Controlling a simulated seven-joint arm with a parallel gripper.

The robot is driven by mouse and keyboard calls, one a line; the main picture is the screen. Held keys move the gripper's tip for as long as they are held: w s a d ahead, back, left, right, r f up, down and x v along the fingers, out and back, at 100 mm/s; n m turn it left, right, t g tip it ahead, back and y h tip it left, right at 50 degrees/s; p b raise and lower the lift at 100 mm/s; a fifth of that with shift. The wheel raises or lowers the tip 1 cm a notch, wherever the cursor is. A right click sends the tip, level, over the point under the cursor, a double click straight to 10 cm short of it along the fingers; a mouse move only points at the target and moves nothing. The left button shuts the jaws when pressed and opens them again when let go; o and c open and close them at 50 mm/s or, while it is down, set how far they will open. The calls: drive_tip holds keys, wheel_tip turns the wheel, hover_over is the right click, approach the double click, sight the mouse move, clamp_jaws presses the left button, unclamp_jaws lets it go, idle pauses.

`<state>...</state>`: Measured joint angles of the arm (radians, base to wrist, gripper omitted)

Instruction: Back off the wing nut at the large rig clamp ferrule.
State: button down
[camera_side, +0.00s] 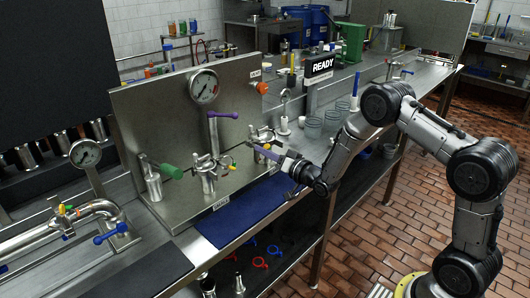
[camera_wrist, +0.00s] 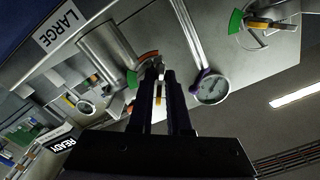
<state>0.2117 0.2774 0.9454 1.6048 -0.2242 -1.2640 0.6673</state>
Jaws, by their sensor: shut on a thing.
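My gripper (camera_side: 262,149) reaches in from the right to the metal clamp fitting (camera_side: 262,135) at the right end of the steel rig. In the wrist view, the two dark fingers of my gripper (camera_wrist: 157,76) are closed around the wing nut (camera_wrist: 157,68), a small metal piece mostly hidden between the fingertips. The wing nut sits at the end of a wide steel cylinder (camera_wrist: 108,50), with red and green arc marks beside it. A plate reading LARGE (camera_wrist: 58,27) lies next to this cylinder.
A gauge (camera_wrist: 212,88) with a purple part and a second fitting with a yellow lever (camera_wrist: 270,24) are near the fingers. A blue mat (camera_side: 240,212) lies in front. The READY sign (camera_side: 320,66) stands behind.

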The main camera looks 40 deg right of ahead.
drive_tip(key=c, duration=1)
unclamp_jaws()
drive_tip(key=m, duration=0.6)
drive_tip(key=s, duration=1.4)
drive_tip(key=s+a+r+n, duration=0.1)
drive_tip(key=a+r+n, duration=0.2)
drive_tip(key=r, duration=0.9)
drive_tip(key=s+a+r+n, duration=0.1)
drive_tip(key=a+r+n, duration=0.1)
drive_tip(key=r, duration=1.1)
drive_tip(key=shift+s+a+n, duration=0.15)
drive_tip(key=shift+a+n, duration=0.25)
drive_tip(key=shift+a, duration=0.2)
